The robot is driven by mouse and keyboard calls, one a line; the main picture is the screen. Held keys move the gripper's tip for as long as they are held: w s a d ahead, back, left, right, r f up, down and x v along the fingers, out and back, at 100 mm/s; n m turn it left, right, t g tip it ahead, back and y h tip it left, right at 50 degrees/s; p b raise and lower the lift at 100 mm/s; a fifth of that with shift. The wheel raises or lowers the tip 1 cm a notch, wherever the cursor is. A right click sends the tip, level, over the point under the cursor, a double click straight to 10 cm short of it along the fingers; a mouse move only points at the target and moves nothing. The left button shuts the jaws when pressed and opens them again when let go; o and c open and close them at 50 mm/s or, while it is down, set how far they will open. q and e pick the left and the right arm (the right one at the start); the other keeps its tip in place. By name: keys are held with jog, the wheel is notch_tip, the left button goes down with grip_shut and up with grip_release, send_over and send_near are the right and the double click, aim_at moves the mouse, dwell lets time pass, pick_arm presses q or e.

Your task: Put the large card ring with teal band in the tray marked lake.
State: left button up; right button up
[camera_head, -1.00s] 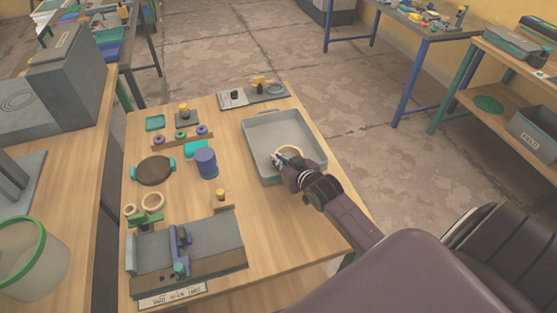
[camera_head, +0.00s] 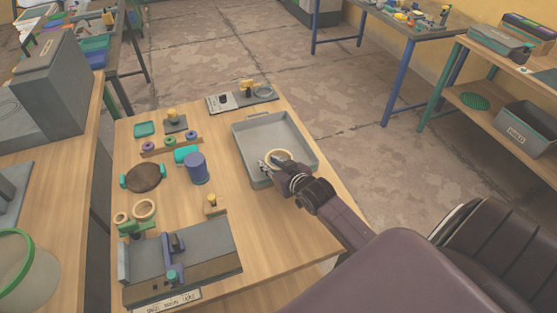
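A pale ring (camera_head: 281,154) is at the near end of the grey tray (camera_head: 243,150) on the wooden table. No teal band can be made out on it at this size. My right gripper (camera_head: 270,163) is at the ring, its fingertips against or just over its near left side. Whether the fingers are closed on the ring, and whether the ring rests on the tray floor, I cannot tell. No lake mark is readable on the tray. My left gripper is not in view.
Two more pale rings, a larger one (camera_head: 145,209) and a smaller one (camera_head: 120,218), are by a green holder on the left. A grey press block (camera_head: 205,250), a blue cylinder (camera_head: 196,168) and a brown disc (camera_head: 143,178) stand left of the tray. The table right of the press is bare.

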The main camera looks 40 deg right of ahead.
jog(key=v, duration=1.1)
jog(key=shift+s+r, duration=0.15)
jog(key=shift+s, duration=0.05)
